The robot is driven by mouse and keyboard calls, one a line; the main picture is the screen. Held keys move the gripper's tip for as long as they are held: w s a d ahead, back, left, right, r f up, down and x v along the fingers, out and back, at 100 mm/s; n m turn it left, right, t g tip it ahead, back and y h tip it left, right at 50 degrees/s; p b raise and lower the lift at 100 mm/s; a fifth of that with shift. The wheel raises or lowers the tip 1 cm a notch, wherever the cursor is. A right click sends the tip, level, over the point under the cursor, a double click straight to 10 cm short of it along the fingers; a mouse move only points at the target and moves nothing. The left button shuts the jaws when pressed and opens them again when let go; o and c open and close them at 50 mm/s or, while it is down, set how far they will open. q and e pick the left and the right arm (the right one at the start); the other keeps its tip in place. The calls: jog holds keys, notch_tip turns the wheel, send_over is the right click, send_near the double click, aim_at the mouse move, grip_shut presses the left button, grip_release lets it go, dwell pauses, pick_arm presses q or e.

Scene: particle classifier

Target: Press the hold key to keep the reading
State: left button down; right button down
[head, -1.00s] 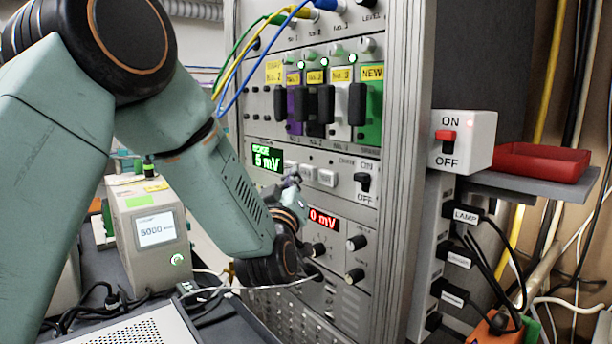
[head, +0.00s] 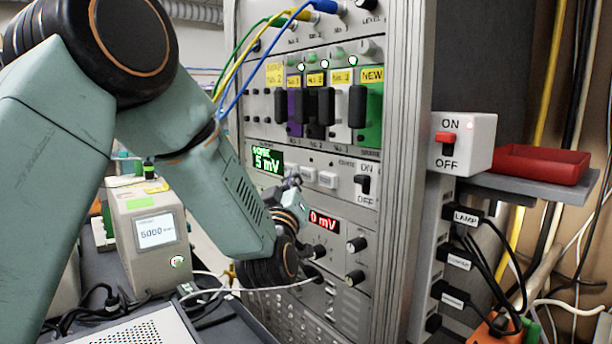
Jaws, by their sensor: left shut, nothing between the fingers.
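The instrument rack (head: 400,150) fills the middle of the head view. A green display (head: 267,160) on it reads 5 mV under a small blurred word. To its right is a row of pale push keys, with two showing clearly, a left one (head: 308,173) and a right one (head: 328,179). Their labels are too small to read, so I cannot tell which is the hold key. My left gripper (head: 291,183) is shut and empty just below the left end of the row. It partly hides that end, and I cannot tell whether it touches a key. My right gripper is out of view.
Right of the keys is an ON/OFF switch (head: 363,184). Below are a red 0 mV display (head: 324,220) and knobs (head: 357,244). Cables hang above the modules. A white switch box (head: 464,143) and red tray (head: 540,165) stand right of the rack. A meter (head: 150,235) stands left.

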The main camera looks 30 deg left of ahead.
pick_arm(q)
jog(key=shift+w, duration=0.15)
dwell(0.3)
jog(key=shift+w+d, duration=0.15)
jog(key=shift+w, duration=0.15)
jog(key=shift+w+d, duration=0.35)
jog(key=shift+w, duration=0.4)
dwell(1.5)
jog(key=shift+s+a, duration=0.35)
jog(key=shift+s, duration=0.3)
jog(key=shift+s+a, duration=0.2)
jog(key=shift+s, duration=0.35)
jog(key=shift+s+a, duration=0.3)
jog(key=shift+s, duration=0.45)
jog(key=shift+s+a, duration=0.35)
jog(key=shift+s, duration=0.4)
jog(key=shift+s+a, duration=0.3)
jog(key=shift+s, duration=0.45)
